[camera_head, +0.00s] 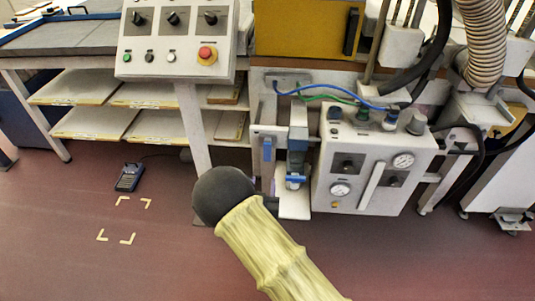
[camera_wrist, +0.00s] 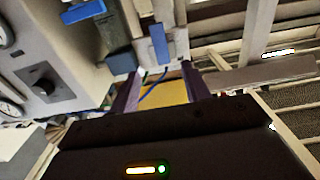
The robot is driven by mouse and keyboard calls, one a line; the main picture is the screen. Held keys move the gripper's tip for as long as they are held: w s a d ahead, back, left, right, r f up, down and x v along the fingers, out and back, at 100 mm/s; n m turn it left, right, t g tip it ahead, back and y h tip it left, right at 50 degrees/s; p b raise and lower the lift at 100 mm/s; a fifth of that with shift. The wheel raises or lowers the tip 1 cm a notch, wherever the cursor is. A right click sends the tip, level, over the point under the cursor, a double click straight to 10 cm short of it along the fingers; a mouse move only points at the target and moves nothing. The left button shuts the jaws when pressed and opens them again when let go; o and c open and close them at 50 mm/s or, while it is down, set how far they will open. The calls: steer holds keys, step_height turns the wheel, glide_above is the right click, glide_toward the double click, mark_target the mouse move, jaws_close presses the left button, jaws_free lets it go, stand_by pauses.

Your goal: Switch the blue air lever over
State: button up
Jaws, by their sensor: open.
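Two blue handle-like parts show on the machine; I cannot tell for sure which is the air lever. One is an upright blue bar (camera_head: 267,149) on a pale bracket. The other is a flat blue handle (camera_head: 295,179) lower down, left of the grey gauge box. In the wrist view an upright blue bar (camera_wrist: 159,43) lies beyond the gap between my fingers, and a flat blue handle (camera_wrist: 82,11) is at the upper left. My gripper (camera_wrist: 160,90) is open, with nothing seen between its fingers.
The grey gauge box (camera_head: 365,170) has dials and knobs. A control panel (camera_head: 178,40) with a red stop button stands at upper left, above shelves of boards (camera_head: 100,122). Blue and green hoses run over the bracket.

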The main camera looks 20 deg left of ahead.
mark_target(267, 154)
steer(key=b+x, duration=0.1)
steer(key=x, duration=1.3)
steer(key=shift+w, duration=0.25)
jaws_close()
